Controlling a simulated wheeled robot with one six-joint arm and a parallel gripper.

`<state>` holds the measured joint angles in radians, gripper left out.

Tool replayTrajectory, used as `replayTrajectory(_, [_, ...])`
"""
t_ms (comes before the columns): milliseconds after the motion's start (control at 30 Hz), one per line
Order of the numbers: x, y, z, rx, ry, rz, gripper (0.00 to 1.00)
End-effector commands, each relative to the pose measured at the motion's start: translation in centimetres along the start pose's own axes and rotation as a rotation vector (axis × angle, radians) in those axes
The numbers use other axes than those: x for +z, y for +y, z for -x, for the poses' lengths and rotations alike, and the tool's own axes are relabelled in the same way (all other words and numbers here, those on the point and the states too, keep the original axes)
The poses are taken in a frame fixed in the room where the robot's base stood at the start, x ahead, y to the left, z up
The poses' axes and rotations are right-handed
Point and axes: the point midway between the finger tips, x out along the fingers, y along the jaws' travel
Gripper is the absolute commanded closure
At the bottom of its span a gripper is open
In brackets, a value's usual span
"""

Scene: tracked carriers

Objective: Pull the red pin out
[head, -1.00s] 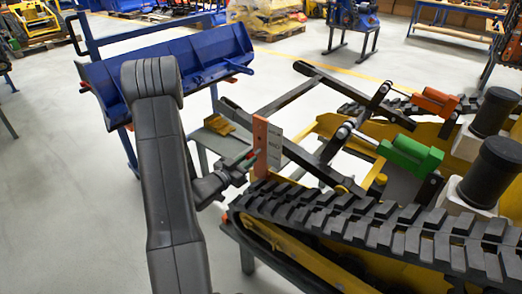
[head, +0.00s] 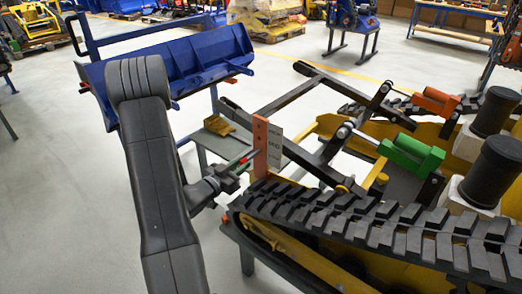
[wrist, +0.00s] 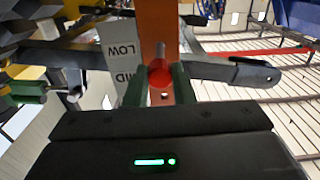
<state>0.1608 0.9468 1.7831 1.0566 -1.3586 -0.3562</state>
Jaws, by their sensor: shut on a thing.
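The red pin (head: 243,161) shows as a red head with a pale shaft pointing at the orange upright post (head: 260,148). A length of shaft is bare between head and post; I cannot tell whether its tip is still inside the post. My gripper (head: 236,170) is shut on the pin, to the left of the post. In the wrist view the round red pin head (wrist: 159,73) sits between my green fingertips (wrist: 160,82), in front of the orange post (wrist: 155,30). A hole shows in the post just below the pin.
A white label plate (head: 274,148) reading LOW and MID stands beside the post. Black track (head: 380,225) runs close on the right. A blue bucket (head: 205,65) is behind my arm. Open floor (head: 60,200) lies left.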

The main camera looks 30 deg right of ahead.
Motion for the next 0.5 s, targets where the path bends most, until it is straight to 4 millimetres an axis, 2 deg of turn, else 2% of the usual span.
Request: replayTrajectory(500, [0.0, -0.1, 1.9, -0.001, 0.0, -0.001, 1.0])
